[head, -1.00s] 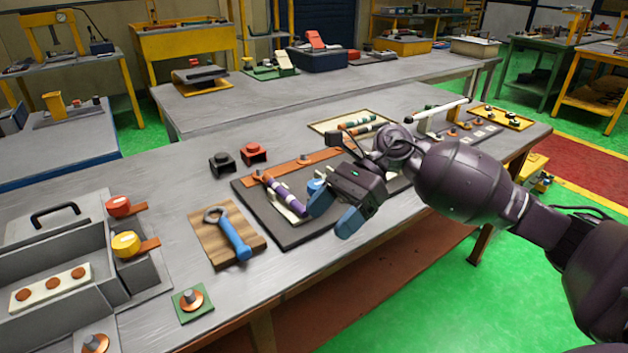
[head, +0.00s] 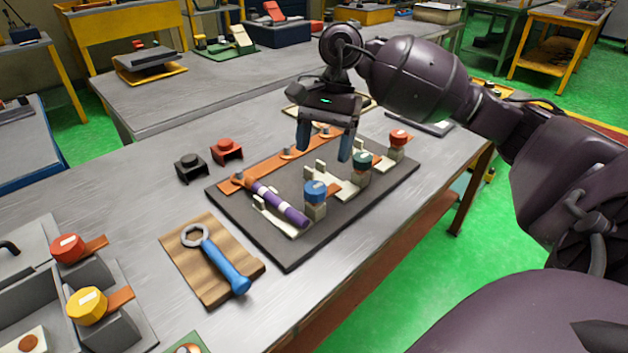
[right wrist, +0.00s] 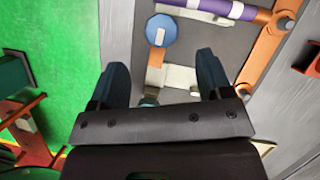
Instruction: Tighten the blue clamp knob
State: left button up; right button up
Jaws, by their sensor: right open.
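The blue clamp knob (head: 315,193) sits on a pale post at the front of the dark base plate (head: 283,250). It shows as a round blue disc in the right wrist view (right wrist: 162,30). My right gripper (head: 323,155) is open and empty, pointing down above the plate, behind the blue knob in the head view. In the right wrist view its two fingers (right wrist: 162,72) are apart, and the knob lies beyond their tips, not between them. My left gripper is not in view.
A purple-and-white striped rod (head: 277,204) lies left of the blue knob. A green knob (head: 362,162) and a red knob (head: 398,139) stand to its right. A blue-handled wrench (head: 225,265) lies on a wooden board (head: 190,262). Black (head: 191,167) and red (head: 226,150) blocks stand behind.

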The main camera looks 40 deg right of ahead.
aim_at(316, 187)
jog(key=x, duration=0.5)
jog(key=shift+a+f, duration=0.15)
jog(key=shift+f, duration=0.25)
jog(key=shift+a+f, duration=0.25)
jog(key=shift+f, duration=0.45)
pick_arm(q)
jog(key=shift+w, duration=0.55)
pick_arm(e)
jog(key=shift+s, duration=0.1)
jog(key=shift+c, duration=0.6)
jog(key=c, duration=0.8)
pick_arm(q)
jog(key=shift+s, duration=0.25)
